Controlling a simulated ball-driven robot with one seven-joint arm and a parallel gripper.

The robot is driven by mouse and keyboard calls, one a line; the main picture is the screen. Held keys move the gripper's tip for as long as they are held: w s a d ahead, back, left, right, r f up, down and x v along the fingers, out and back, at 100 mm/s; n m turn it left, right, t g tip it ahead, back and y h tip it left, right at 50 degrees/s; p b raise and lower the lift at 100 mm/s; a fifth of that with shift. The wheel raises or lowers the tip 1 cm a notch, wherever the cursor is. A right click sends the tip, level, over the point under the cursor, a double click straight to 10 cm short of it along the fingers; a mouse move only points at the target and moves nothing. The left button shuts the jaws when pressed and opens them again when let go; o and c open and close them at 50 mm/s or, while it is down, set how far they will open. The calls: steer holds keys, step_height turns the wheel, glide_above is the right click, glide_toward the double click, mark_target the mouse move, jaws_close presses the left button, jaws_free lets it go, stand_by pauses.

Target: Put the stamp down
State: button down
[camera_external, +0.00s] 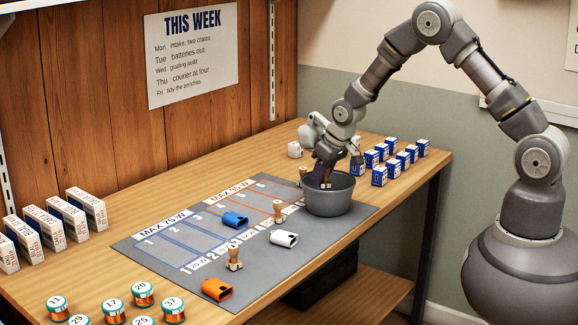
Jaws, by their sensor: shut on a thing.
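My gripper (324,181) is at the grey bucket (342,203), pointing down with its fingertips at or just behind the bucket's rim. It is shut on a small brown stamp, mostly hidden by the fingers. I cannot tell whether the stamp is inside the bucket's opening or above it. Three other wooden-handled stamps stand upright: one on the mat by the orange lane (278,210), one near the front (235,258), and one left of my gripper (303,174), partly hidden. The grey mat (335,240) has blue and orange numbered lanes.
Blue (235,219), white (284,238) and orange (217,289) holders lie on the mat. Several blue-and-white boxes (379,175) stand right of the bucket. The mat's right front is clear.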

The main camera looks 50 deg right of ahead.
step_height(320, 180, down, 6)
steer(key=shift+r+b, duration=0.1)
steer(key=shift+b, duration=0.9)
steer(key=shift+r, duration=0.1)
steer(key=c, duration=1.1)
jaws_free()
